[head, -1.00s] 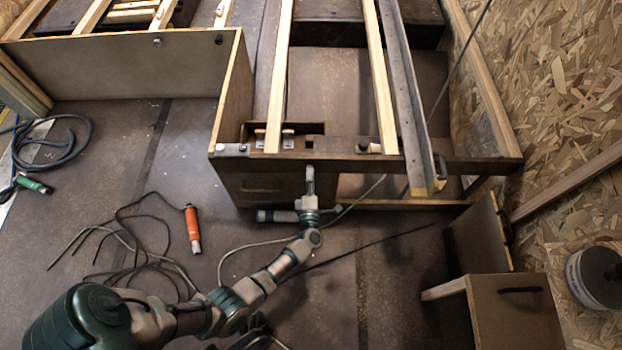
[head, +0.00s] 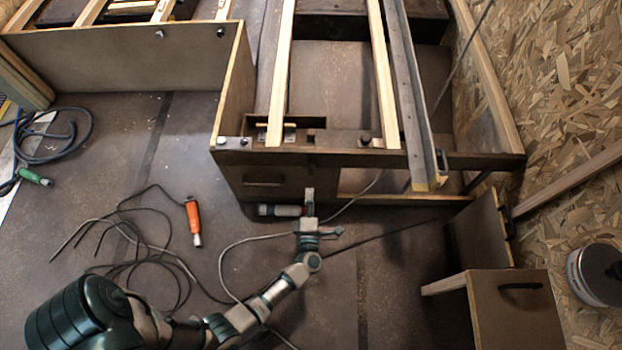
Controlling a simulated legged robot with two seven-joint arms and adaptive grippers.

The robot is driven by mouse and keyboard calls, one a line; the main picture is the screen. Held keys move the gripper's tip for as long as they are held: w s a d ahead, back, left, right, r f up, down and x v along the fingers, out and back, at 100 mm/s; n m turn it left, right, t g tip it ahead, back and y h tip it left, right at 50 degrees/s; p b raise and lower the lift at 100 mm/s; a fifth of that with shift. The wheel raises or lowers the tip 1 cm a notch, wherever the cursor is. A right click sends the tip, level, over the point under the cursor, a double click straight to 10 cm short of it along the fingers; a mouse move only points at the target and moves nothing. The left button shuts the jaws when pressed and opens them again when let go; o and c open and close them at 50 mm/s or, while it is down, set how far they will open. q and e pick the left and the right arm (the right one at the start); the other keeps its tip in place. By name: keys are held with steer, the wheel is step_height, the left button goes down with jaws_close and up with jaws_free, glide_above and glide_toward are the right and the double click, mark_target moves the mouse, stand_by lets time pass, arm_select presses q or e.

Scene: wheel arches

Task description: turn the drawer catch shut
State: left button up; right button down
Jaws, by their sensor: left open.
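The drawer front (head: 262,190) with its recessed dark handle is set in the brown cabinet's left end, below the top rail. A small dark knob-like part (head: 312,165) shows on the front face, right of the handle; it may be the catch, but its turn is too small to tell. My left gripper (head: 310,195) is open, just below that part in the picture and apart from it. Nothing shows between its fingers. My right gripper is not in view.
Wooden slats (head: 281,70) and a grey metal rail (head: 408,90) cross above the cabinet. An orange-handled tool (head: 193,218) and loose black cables (head: 130,235) lie on the floor at left. A brown box (head: 515,310) and a round tub (head: 597,275) stand at right.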

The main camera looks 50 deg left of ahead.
arm_select(q)
steer(key=shift+v, duration=1.8)
steer(key=shift+a, duration=0.1)
